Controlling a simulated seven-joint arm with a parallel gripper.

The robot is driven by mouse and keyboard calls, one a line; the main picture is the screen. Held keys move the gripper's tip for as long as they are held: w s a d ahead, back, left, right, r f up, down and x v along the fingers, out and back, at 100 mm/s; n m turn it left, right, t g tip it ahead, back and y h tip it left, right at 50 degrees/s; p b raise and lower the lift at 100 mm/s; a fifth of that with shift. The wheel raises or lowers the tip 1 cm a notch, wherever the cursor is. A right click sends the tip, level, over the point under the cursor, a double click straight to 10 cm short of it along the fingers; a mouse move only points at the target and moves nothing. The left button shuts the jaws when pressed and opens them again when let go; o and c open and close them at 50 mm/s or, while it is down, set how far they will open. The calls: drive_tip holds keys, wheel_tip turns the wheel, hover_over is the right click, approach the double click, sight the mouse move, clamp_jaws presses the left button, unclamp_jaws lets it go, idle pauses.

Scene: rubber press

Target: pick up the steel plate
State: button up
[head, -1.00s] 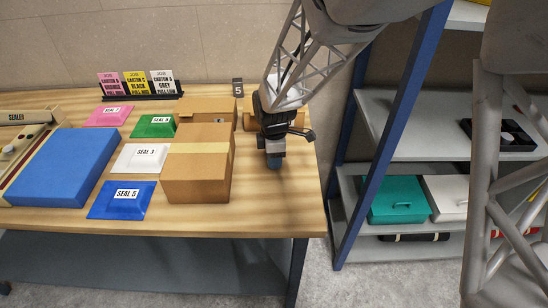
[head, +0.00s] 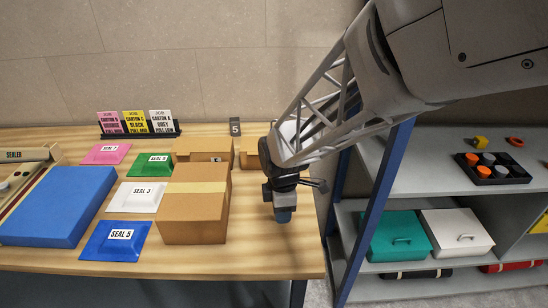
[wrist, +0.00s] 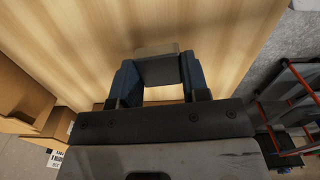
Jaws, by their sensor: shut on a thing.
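My gripper (head: 283,216) points down over the right end of the wooden table (head: 304,255). In the wrist view, its two dark blue fingers (wrist: 160,78) are shut on a small flat grey piece, which looks like the steel plate (wrist: 156,52). The piece spans the gap between the fingers and shows at the fingertips. In the head view the fingers hide most of it. I cannot tell whether it touches the tabletop.
A closed carton (head: 193,212) stands just left of my gripper, with more cartons (head: 203,150) behind. Seal pads (head: 117,240) and a blue slab (head: 58,205) lie further left. A shelf rack (head: 430,160) stands to the right. Bare tabletop surrounds my gripper's front and right.

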drive_tip(key=shift+s+d+r, duration=0.1)
drive_tip(key=shift+s+d, duration=0.2)
drive_tip(key=shift+s, duration=0.75)
drive_tip(key=shift+s+d+r, duration=0.15)
drive_tip(key=shift+s+d, duration=0.2)
drive_tip(key=shift+s, duration=0.75)
drive_tip(key=shift+s+d+r, duration=0.1)
drive_tip(key=shift+s+d, duration=0.2)
drive_tip(key=shift+s, duration=0.75)
